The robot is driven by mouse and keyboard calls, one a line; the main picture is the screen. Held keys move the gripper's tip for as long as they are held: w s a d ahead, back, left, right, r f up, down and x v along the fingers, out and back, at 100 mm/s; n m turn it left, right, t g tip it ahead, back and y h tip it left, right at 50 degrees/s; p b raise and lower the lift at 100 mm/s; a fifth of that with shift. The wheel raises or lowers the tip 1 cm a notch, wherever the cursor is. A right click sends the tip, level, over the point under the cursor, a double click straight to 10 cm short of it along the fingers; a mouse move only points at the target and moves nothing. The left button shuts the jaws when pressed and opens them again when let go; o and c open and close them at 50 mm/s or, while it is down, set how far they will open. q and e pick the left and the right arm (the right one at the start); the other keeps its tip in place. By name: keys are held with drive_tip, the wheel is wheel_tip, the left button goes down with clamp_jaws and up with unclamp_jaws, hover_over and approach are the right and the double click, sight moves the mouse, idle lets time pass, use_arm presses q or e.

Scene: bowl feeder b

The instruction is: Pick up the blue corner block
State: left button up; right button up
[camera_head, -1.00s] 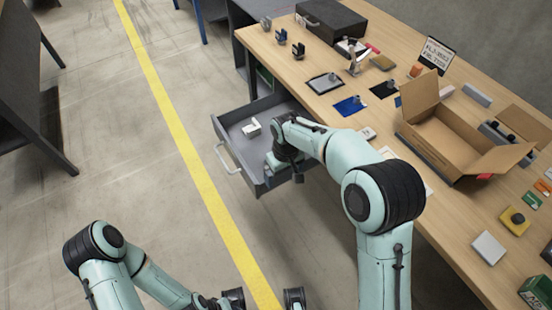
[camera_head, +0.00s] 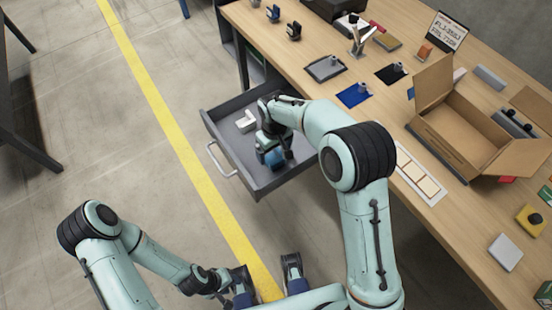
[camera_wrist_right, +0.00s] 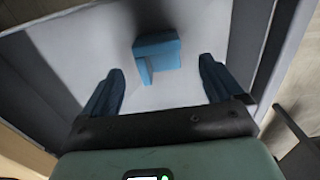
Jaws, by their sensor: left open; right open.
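The blue corner block (camera_wrist_right: 158,50) is L-shaped and lies on the pale floor of the open drawer (camera_head: 233,160). In the head view the block (camera_head: 273,158) shows only partly beside my right wrist. My right gripper (camera_wrist_right: 161,67) is open over the drawer, pointing down at the block. In the wrist view the block is just ahead of the fingertips, roughly between them, and not gripped. My left gripper (camera_head: 267,273) is open and empty, low over the floor in front of the drawer.
A white angular part (camera_head: 246,122) lies in the drawer's far left area. Drawer walls surround my right gripper closely. The workbench (camera_head: 300,62) to the right carries an open cardboard box (camera_head: 465,140) and several small parts.

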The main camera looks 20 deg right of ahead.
sight(275, 158)
wheel_tip(275, 158, down, 6)
drive_tip(key=shift+d+r, duration=0.1)
drive_tip(key=shift+r, duration=0.05)
drive_tip(key=shift+c, duration=0.3)
drive_tip(key=c, duration=1)
